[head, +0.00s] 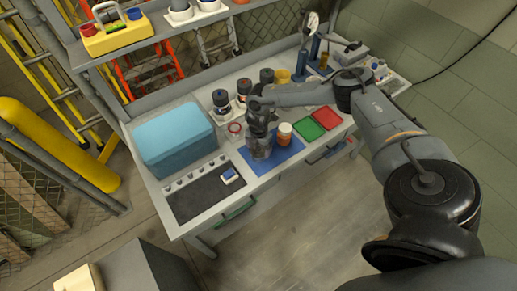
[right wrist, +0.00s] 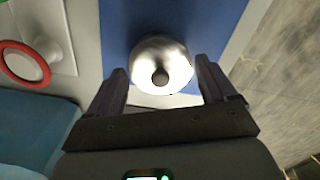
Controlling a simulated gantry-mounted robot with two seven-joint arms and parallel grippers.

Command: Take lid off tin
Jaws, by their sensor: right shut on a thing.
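The tin (head: 259,150) is a grey, shiny container standing on the blue mat (head: 285,156) on the workbench. My right gripper (head: 261,128) is directly above it and covers its top in the head view. In the right wrist view, a round shiny metal lid (right wrist: 150,55) with a dark knob (right wrist: 160,77) lies between the fingers of my right gripper (right wrist: 160,82). The gripper is shut on the lid. The tin body is hidden beneath the lid in that view, and I cannot tell whether the two touch. My left gripper is not in view.
Green (head: 309,129) and red (head: 328,118) trays lie further right. A blue box (head: 175,137) stands left. Dark jars (head: 220,100) stand at the back.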

